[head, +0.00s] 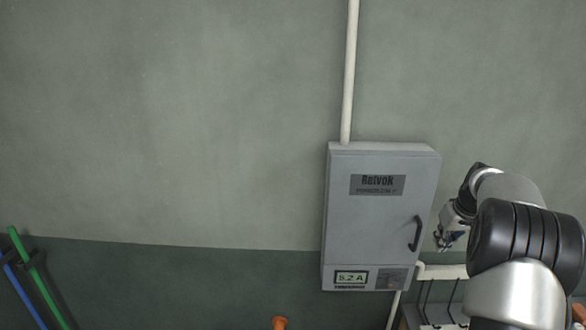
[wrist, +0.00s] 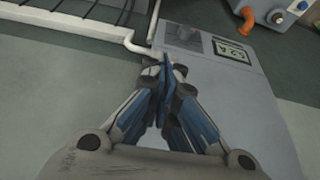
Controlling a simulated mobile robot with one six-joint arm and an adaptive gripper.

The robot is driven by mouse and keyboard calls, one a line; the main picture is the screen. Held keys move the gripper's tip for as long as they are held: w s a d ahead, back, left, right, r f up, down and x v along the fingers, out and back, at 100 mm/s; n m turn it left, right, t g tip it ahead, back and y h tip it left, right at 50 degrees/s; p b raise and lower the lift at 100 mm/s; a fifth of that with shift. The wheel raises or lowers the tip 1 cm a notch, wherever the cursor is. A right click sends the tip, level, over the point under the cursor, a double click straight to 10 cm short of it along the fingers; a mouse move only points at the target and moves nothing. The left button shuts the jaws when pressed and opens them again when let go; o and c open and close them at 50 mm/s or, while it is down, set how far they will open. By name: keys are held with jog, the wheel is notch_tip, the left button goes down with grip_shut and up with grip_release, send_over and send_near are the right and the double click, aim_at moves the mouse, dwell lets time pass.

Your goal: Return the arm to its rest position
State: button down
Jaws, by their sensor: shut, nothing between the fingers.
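My gripper (wrist: 165,70) is shut and empty in the wrist view, its blue-sided fingers together in front of the grey cabinet. In the head view my gripper (head: 446,242) is small and partly in shadow, to the right of the cabinet's handle. My arm reaches in from the lower right of the head view. The grey electrical cabinet (head: 365,225) hangs on the wall with its door closed, and it also shows in the wrist view (wrist: 245,95). I cannot tell how far the fingertips are from the cabinet.
The cabinet's display (head: 351,277) reads 5.2 A. A white conduit (head: 349,75) runs up from the cabinet. A rack (head: 435,310) is below my gripper. Green (head: 38,280) and blue (head: 22,297) rods lean at the left. An orange part (head: 279,322) shows at the bottom.

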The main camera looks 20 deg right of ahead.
jog(key=s+a+r+n+b, duration=0.1)
jog(key=s+a+b, duration=0.15)
jog(key=a, duration=0.65)
jog(key=s+a+r+b, duration=0.15)
jog(key=a+b, duration=0.25)
jog(key=a, duration=0.5)
jog(key=s+a+r+n+b, duration=0.1)
jog(key=s+a+b, duration=0.25)
jog(key=a, duration=0.55)
jog(key=s+a+f+b, duration=0.5)
jog(key=s+a+f, duration=0.3)
jog(key=s, duration=0.3)
jog(key=s+a+f+n+y+b, duration=0.1)
jog(key=s+a+f+b, duration=0.4)
jog(key=s+a+f, duration=0.2)
jog(key=s+a, duration=0.2)
jog(key=s, duration=0.2)
jog(key=shift+s+a+f+t, duration=0.15)
jog(key=shift+f+t, duration=0.15)
jog(key=shift+f, duration=0.05)
